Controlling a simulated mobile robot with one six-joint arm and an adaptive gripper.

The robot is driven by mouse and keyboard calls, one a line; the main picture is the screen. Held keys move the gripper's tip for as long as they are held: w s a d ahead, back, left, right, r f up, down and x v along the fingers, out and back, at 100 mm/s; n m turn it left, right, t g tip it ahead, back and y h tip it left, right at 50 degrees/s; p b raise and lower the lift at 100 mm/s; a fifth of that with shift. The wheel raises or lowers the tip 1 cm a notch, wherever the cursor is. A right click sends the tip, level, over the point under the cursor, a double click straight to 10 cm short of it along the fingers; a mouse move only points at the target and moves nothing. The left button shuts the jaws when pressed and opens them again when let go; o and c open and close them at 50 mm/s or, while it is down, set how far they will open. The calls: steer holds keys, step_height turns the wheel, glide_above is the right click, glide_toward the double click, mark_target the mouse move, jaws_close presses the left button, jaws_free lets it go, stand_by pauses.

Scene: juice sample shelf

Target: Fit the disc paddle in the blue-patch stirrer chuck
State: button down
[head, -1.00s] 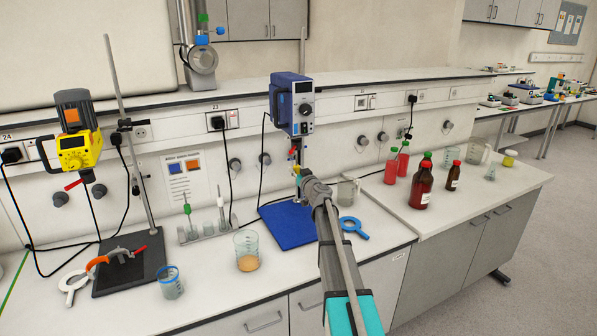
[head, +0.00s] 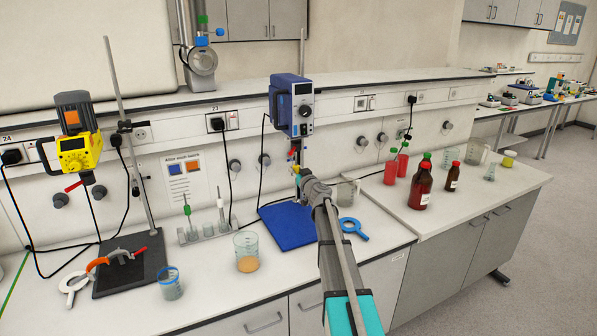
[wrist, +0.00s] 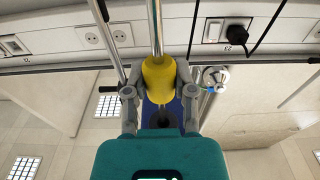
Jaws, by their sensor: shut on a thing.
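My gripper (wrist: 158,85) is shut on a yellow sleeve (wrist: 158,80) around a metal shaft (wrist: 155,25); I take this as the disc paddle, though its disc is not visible. In the head view my gripper (head: 299,180) is in front of the blue-bodied stirrer (head: 291,104), below its motor head. A dark round part, perhaps the chuck, shows beyond the sleeve in the wrist view (wrist: 161,117); I cannot tell whether they touch. The yellow stirrer (head: 75,145) stands at the left.
A rack (head: 208,232) with upright tools and a beaker of orange liquid (head: 247,263) stand left of the blue base plate (head: 288,229). A blue ring-shaped tool (head: 353,227) lies right of it. Red and brown bottles (head: 422,186) stand farther right.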

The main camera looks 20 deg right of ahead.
mark_target(296, 165)
steer(key=shift+r+p, duration=1.95)
steer(key=shift+r, duration=0.05)
stand_by(1.3)
steer(key=shift+w, duration=0.1)
steer(key=shift+c, duration=1.8)
jaws_free()
steer(key=shift+s, duration=0.2)
